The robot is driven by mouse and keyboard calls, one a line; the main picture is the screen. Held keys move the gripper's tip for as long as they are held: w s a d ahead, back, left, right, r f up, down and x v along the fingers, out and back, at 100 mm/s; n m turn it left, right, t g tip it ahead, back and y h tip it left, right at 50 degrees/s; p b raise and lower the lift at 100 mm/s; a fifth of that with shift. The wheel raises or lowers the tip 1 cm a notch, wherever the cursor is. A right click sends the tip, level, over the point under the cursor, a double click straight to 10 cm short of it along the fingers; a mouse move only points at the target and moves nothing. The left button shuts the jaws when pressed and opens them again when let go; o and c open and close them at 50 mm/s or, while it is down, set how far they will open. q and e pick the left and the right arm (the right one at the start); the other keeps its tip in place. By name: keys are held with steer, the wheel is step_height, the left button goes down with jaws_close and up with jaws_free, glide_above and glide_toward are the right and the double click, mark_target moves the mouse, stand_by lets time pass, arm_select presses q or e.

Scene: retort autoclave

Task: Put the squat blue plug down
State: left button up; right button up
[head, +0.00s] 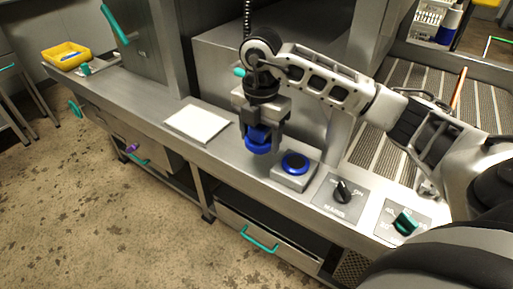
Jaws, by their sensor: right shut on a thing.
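The squat blue plug (258,148) is in my right gripper (262,132), which points down and is shut on it. The fingers hide part of the plug's upper body. It appears a little above the steel counter (228,152), between a white flat plate (197,123) to its left and a grey block (290,179) to its right. I cannot tell for sure whether its underside touches the counter. My left gripper is not in view.
A round blue piece with a dark centre (295,163) sits on the grey block. A yellow tray (66,55) is at the far left. The white plate looks bare.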

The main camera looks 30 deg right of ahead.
glide_above(257, 159)
steer(key=f, duration=0.5)
steer(key=shift+s+a+f, duration=0.1)
steer(key=shift+a, duration=0.1)
steer(key=shift+d+f+p, duration=0.1)
steer(key=shift+f+p, duration=0.3)
steer(key=shift+f, duration=1.35)
steer(key=shift+f, duration=0.1)
steer(key=o, duration=1.3)
